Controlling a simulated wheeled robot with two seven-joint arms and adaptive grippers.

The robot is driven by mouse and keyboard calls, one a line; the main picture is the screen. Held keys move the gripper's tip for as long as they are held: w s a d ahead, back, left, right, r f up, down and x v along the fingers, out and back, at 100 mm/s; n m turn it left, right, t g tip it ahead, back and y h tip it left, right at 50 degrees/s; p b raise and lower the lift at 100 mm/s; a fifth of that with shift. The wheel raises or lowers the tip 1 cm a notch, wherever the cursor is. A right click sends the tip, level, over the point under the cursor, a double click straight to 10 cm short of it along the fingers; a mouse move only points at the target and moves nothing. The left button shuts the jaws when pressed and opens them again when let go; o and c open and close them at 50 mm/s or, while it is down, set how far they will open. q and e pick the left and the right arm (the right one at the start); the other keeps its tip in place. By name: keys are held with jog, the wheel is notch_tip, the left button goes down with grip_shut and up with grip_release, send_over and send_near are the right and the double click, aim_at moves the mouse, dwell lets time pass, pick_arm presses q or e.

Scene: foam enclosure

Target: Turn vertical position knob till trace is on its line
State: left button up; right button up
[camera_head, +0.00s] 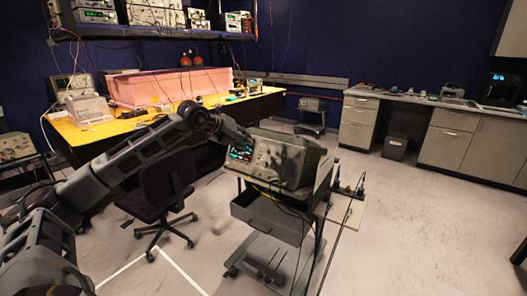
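A grey oscilloscope (291,157) stands on a wheeled cart in the middle of the camera_head view. Its small screen (241,152) glows cyan at the left of its front panel. The trace, its line and the vertical position knob are too small to make out. My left arm reaches in from the left, and my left gripper (236,132) is at the upper left of the oscilloscope, overlapping the top of its screen side. I cannot tell whether it touches the panel or whether its fingers are open or shut. My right gripper does not show.
The cart (262,214) has a drawer, wheels and hanging cables. A black office chair (160,190) stands left of it, behind my arm. A yellow-topped workbench (92,132) holds a pink foam enclosure (170,86). Grey cabinets (449,137) line the back right.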

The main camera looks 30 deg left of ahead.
pick_arm(q)
jog(key=shift+w, duration=0.1)
jog(key=p, duration=0.1)
send_near(267, 151)
jog(key=shift+a+x, duration=0.25)
jog(key=shift+x, duration=1.6)
jog(key=shift+p+x, duration=0.3)
jog(key=shift+x, duration=1.75)
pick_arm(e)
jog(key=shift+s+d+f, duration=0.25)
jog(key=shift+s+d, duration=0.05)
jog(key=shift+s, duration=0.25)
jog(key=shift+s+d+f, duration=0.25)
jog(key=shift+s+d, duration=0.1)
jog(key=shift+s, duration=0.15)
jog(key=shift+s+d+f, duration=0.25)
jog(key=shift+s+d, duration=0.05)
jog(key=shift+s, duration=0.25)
pick_arm(q)
jog(key=shift+d+f, duration=0.1)
jog(key=shift+d, duration=0.05)
jog(key=shift+c, duration=0.3)
grip_shut()
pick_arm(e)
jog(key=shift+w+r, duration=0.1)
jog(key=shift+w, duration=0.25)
